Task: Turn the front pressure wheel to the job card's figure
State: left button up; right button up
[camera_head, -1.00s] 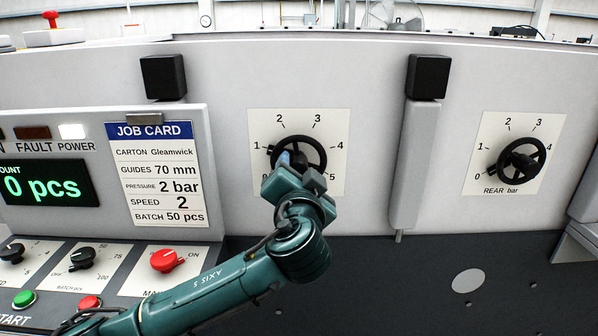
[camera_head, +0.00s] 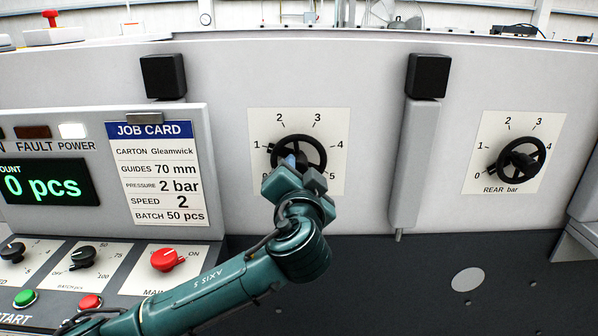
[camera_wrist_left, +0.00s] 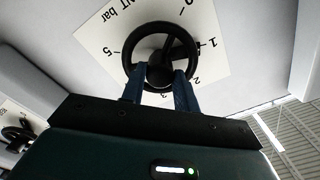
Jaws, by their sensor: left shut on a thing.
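The front pressure wheel (camera_head: 304,146) is a black spoked handwheel on a white dial plate marked in bar, in the middle of the machine face. My left gripper (camera_head: 291,165) reaches it from below and is shut on it, hiding its lower part. In the left wrist view the wheel (camera_wrist_left: 162,60) sits between the two fingers of my left gripper (camera_wrist_left: 159,82). A dark pointer there appears to lie near the 1 mark; its exact reading is hard to tell. The job card (camera_head: 156,173) reads pressure 2 bar. My right gripper is not in view.
The rear pressure wheel (camera_head: 521,160) is at the right on its own dial. A grey post with a black block (camera_head: 428,77) stands between the wheels. The control panel with knobs and a red main switch (camera_head: 167,260) is at the lower left.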

pick_arm(q)
jog(key=shift+r+m+p, duration=0.1)
jog(key=shift+m+p, duration=0.5)
jog(key=shift+m, duration=0.2)
jog(key=m+p, duration=0.1)
jog(key=m, duration=0.1)
jog(key=shift+m+p, duration=0.3)
jog(key=shift+p, duration=0.1)
jog(key=shift+m+p, duration=0.95)
jog(key=shift+m, duration=0.25)
jog(key=shift+m+p, duration=0.95)
jog(key=shift+m, duration=0.35)
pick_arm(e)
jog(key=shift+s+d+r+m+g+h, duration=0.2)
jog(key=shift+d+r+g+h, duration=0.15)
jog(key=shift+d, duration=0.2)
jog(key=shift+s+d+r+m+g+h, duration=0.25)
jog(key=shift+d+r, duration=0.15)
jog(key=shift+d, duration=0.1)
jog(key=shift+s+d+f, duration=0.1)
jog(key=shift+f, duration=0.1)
pick_arm(q)
jog(key=o, duration=1)
jog(key=shift+c, duration=0.2)
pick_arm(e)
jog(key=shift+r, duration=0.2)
